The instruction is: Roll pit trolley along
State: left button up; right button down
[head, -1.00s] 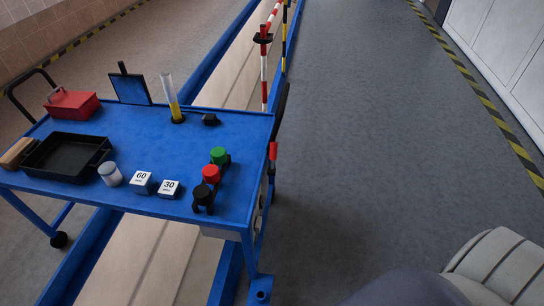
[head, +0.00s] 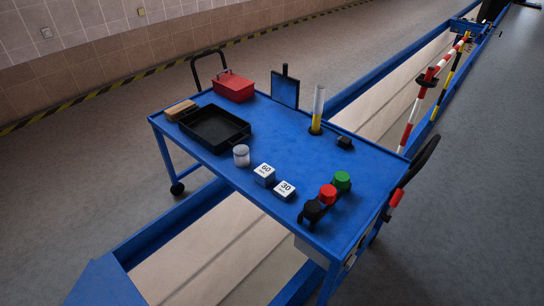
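The blue pit trolley (head: 277,148) stands across the pit in the middle of the head view. A black push handle (head: 210,60) rises at its far left end, and another black bar (head: 422,158) shows at its right end. On its top sit a black tray (head: 213,128), a red box (head: 234,86), a cylinder with yellow liquid (head: 317,108), a white jar (head: 241,155), blocks marked 60 (head: 264,174) and 30 (head: 285,190), and green (head: 342,180), red (head: 327,194) and black (head: 312,210) knobs. Neither of my grippers is in view.
The pit (head: 225,232) has blue edge rails and runs from lower left to upper right. Red-white (head: 416,106) and yellow-black striped poles stand along it beyond the trolley. A tiled wall (head: 90,45) runs along the back left. The grey floor right of the pit is clear.

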aim_at(280, 138)
jog(key=k+l+u, duration=0.1)
jog(key=l+u, duration=0.15)
jog(key=l, duration=0.85)
jog(key=i+l+u, duration=0.15)
jog(key=l, duration=0.25)
jog(key=i, duration=0.1)
